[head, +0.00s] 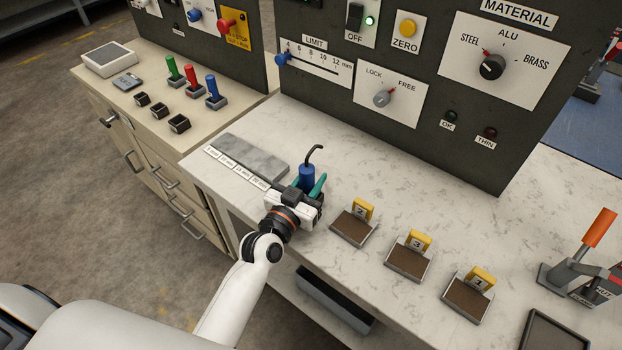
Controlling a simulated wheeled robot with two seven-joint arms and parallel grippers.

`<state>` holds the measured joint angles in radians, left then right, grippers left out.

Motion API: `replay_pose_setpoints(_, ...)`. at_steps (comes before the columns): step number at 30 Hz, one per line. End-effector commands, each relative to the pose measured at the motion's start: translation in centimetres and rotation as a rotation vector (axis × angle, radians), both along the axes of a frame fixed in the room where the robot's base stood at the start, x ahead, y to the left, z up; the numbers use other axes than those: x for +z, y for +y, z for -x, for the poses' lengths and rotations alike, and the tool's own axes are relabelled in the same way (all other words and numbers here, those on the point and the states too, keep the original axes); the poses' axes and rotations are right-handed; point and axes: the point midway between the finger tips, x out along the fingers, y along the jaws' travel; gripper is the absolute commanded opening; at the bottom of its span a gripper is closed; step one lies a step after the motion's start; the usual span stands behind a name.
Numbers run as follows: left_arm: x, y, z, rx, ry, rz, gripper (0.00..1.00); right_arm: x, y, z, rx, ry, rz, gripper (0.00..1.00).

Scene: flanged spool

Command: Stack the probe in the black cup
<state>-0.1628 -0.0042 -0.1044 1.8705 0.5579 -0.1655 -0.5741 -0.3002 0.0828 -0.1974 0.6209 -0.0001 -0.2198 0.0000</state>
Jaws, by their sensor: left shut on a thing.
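The probe (307,174) is a blue cylinder with a dark hooked wire rising from its top. My left gripper (308,185), with teal fingers, is shut on it above the marble bench, near the grey stepped block. The probe looks about upright; its lower end is hidden by the gripper. I cannot tell which one is the black cup. They are apart from the gripper. My right gripper is not in view.
Green, red and blue levers (194,82) stand behind the cups. The grey stepped block (252,158) lies left of my gripper. Numbered brown trays (408,263) sit to the right. A dark control panel (420,110) rises behind. An orange-handled clamp (590,245) stands far right.

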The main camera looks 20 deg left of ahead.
Motion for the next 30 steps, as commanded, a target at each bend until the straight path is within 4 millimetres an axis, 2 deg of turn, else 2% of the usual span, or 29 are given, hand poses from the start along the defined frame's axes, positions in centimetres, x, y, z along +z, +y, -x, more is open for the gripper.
replay_pose_setpoints(3, -0.5, 0.0, 0.0, -0.001, -0.001, -0.001, 0.02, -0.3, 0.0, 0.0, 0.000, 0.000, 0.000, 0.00)
replay_pose_setpoints(4, -0.5, 0.0, 0.0, -0.001, 0.001, 0.000, 0.32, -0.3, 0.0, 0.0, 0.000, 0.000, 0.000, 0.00)
replay_pose_setpoints(8, -0.4, 0.0, 0.0, 0.000, 0.001, 0.000, 0.52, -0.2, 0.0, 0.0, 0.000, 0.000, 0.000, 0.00)
replay_pose_setpoints(15, -0.4, 0.0, 0.0, 0.000, 0.000, 0.000, 0.52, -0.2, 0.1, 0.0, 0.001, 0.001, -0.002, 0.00)
replay_pose_setpoints(20, 0.4, 0.1, 0.2, 0.001, 0.000, 0.000, 0.52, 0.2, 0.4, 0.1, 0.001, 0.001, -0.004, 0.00)
replay_pose_setpoints(23, 0.0, 0.4, 1.9, 0.000, 0.002, -0.002, 0.52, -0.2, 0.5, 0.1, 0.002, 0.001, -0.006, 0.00)
replay_pose_setpoints(30, -0.1, 1.4, 7.2, -0.001, 0.003, -0.003, 0.52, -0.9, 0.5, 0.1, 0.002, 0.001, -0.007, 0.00)
